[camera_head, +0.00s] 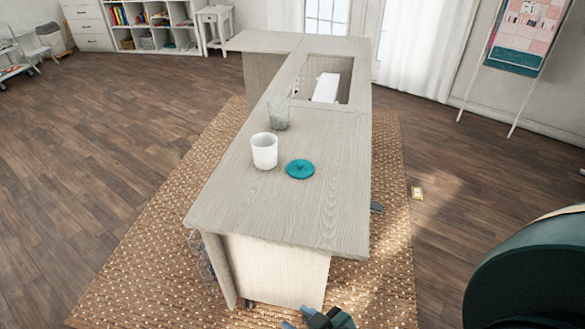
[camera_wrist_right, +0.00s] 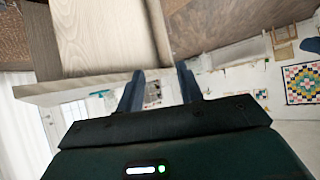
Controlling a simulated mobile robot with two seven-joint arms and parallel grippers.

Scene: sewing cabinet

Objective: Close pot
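The white pot (camera_head: 264,151) stands upright and uncovered on the pale wooden cabinet top (camera_head: 235,190). A teal round lid with a small knob (camera_head: 300,169) lies flat on the top, just right of the pot and apart from it. My right gripper (camera_head: 306,317) is at the bottom edge of the head view, low in front of the cabinet's near end and well away from pot and lid. In the right wrist view its two fingers (camera_wrist_right: 160,88) are spread with nothing between them. My left gripper is not in view.
A clear patterned glass (camera_head: 278,113) stands behind the pot. Farther back, the top has a recessed opening with a white machine (camera_head: 326,87) in it. The near part of the top is clear. A brown dotted rug (camera_head: 150,235) lies under the cabinet.

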